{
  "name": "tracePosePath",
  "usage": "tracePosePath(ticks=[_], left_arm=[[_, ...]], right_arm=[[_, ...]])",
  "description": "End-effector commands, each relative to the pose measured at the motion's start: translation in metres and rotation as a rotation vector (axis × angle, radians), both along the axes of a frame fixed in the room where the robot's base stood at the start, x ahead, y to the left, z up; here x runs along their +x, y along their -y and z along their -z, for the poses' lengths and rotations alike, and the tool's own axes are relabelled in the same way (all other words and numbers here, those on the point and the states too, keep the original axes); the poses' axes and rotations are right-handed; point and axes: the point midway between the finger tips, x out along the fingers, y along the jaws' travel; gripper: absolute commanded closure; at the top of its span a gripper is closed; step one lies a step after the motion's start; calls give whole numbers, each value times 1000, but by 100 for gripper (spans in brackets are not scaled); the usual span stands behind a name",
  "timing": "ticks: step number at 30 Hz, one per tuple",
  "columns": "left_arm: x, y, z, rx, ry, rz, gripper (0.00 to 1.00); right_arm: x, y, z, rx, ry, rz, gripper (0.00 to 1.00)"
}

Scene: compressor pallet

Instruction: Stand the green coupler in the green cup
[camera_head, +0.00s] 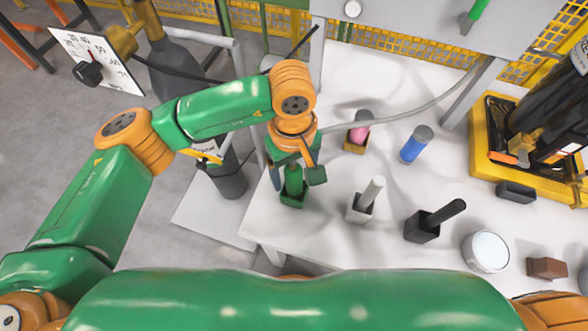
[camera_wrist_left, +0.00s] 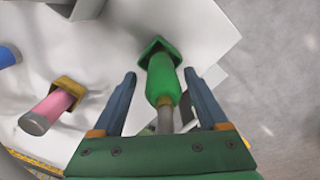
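The green coupler (camera_wrist_left: 162,82) stands in the green cup (camera_wrist_left: 153,47), its lower end inside the cup and its grey shaft pointing towards my left gripper. In the head view the coupler (camera_head: 293,181) and the cup (camera_head: 291,201) are near the table's left edge. My left gripper (camera_head: 296,176) is above them and open. In the left wrist view its two fingers (camera_wrist_left: 165,92) are on either side of the coupler, with visible gaps. The bottom of the coupler is hidden inside the cup. My right gripper is not in view.
On the white table (camera_head: 300,233) stand a pink piece (camera_head: 360,128) in a yellow cup, a blue cylinder (camera_head: 415,146), a white piece (camera_head: 372,190) in a grey cup and a black piece (camera_head: 445,212) in a black cup. A grey hose (camera_head: 400,112) crosses behind.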

Motion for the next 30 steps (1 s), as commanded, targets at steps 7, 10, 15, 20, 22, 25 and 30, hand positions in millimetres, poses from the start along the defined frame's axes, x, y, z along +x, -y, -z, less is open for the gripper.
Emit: tracePosePath(ticks=[7,10,15,20,22,25,30], left_arm=[[1,0,-5,-1,3,-1,24],[2,0,-24,-2,5,1,24],[2,0,-59,-1,4,0,24],[2,-1,-71,0,1,0,24],[2,-1,-71,0,0,0,24],[2,-1,-71,0,0,0,24],[2,-1,-71,0,0,0,24]], right_arm=[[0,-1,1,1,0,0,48],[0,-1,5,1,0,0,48],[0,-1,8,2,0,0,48],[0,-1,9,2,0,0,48],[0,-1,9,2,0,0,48],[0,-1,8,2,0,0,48],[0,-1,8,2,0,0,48]])
